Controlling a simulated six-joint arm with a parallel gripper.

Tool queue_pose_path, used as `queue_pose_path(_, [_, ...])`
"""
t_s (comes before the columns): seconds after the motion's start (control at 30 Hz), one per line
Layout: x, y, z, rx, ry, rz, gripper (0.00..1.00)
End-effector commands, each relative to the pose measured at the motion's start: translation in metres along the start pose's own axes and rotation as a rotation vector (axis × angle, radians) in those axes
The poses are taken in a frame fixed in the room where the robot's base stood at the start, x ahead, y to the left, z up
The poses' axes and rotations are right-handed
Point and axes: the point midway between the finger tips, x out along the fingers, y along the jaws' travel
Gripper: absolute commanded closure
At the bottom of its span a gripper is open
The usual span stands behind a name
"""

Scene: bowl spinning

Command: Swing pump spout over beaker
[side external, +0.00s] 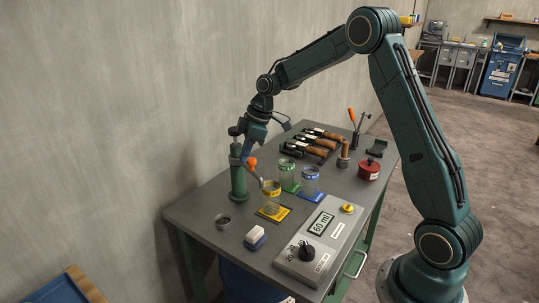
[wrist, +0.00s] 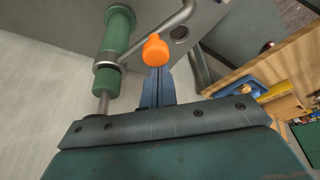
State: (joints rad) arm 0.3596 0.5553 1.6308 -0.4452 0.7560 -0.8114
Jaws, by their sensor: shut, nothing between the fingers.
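The green pump (side external: 238,178) stands upright at the table's left edge. Its thin metal spout (side external: 257,177) points toward the yellow-rimmed beaker (side external: 271,194); its tip looks near that rim, but I cannot tell if it is over the opening. A green-rimmed beaker (side external: 287,175) and a blue-rimmed beaker (side external: 311,180) stand behind it. My gripper (side external: 247,157) is shut and empty beside the pump, at the orange knob (side external: 252,162). In the wrist view, the blue fingers (wrist: 157,72) end right at the orange knob (wrist: 155,50), beside the pump (wrist: 116,45); contact is unclear.
A grey control box (side external: 320,242) reading "60 ml", with a black dial and yellow button, fills the front right. A tool rack (side external: 310,145) and red pot (side external: 369,170) are behind.

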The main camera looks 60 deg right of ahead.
Motion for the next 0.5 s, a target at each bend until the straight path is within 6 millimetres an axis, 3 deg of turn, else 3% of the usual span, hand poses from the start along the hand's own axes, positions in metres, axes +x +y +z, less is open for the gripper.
queue_pose_path(0.3, [-0.006, 0.008, 0.019, -0.224, -0.002, -0.084, 1.0])
queue_pose_path(0.5, [-0.008, 0.011, 0.024, -0.219, -0.001, -0.081, 1.0])
